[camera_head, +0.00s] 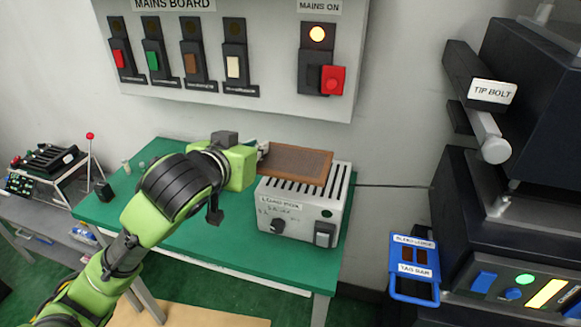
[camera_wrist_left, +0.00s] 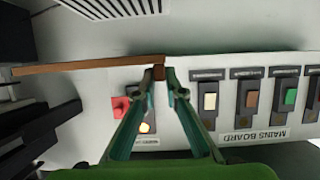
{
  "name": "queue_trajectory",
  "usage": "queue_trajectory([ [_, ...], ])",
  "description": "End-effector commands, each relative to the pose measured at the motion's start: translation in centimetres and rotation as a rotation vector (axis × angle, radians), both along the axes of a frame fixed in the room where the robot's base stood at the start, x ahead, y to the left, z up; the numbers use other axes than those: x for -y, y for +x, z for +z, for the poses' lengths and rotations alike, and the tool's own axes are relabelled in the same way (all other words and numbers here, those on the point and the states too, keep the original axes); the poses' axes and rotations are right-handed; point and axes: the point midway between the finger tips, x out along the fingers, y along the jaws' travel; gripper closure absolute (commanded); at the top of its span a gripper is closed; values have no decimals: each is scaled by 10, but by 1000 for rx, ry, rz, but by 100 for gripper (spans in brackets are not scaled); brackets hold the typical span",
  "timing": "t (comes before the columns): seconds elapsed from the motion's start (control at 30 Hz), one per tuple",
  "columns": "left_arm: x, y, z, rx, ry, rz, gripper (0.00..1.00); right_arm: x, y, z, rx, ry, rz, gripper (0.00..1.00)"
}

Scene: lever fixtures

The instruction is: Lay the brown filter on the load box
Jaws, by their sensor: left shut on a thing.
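The brown filter (camera_head: 298,163), a flat framed panel, is held by my left gripper (camera_head: 262,153) at its left edge. In the head view it covers the back part of the slotted top of the white load box (camera_head: 300,215). In the left wrist view the filter (camera_wrist_left: 85,65) shows edge-on, slightly tilted, pinched between the fingertips (camera_wrist_left: 160,74). That view shows a gap between the filter and the slotted white surface (camera_wrist_left: 112,10). My right gripper is not in view.
The load box stands on a green table (camera_head: 215,235). The mains board (camera_head: 225,50) with switches and a red mains knob (camera_head: 332,80) is on the wall behind. A dark machine with a tip bolt (camera_head: 490,140) and a blue tag bar (camera_head: 413,268) stand at right.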

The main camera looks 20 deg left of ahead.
Motion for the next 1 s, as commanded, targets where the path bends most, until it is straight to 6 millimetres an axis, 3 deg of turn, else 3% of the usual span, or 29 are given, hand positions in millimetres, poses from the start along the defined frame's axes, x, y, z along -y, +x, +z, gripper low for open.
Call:
queue_trajectory([
  [0.3, 7, 72, -36, -6, 1, 0, 100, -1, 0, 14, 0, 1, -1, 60],
  [0.5, 10, 99, -71, -3, 2, -2, 100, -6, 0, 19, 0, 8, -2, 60],
  [0.77, 12, 114, -89, -2, 2, -2, 100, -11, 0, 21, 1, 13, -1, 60],
  [1.0, 12, 114, -117, -1, 3, -3, 100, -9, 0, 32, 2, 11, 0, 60],
])
